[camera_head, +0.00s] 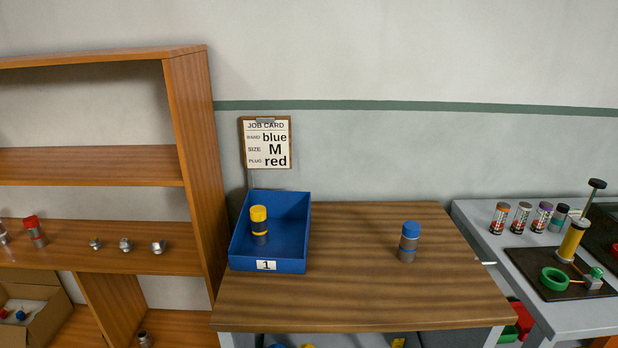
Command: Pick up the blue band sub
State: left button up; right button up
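A short upright cylinder with a blue top part and a grey lower body (409,243) stands on the right half of the wooden table (350,300). It is the only loose part standing directly on that tabletop. Its blue part matches the blue band named in the task. Neither of my grippers shows in the head view.
A blue bin (285,265) labelled 1 holds a yellow-topped cylinder (259,214). A job card (267,144) reads blue, M, red. A wooden shelf (188,160) stands left with small fittings. A grey bench (560,315) at right holds several vials and a vise-like tool.

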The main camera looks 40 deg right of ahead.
aim_at(407, 246)
jog(key=z, duration=1.85)
jog(key=i+j+u, duration=0.25)
jog(key=i, duration=0.4)
jog(key=k+j, duration=0.05)
jog(key=j, duration=0.05)
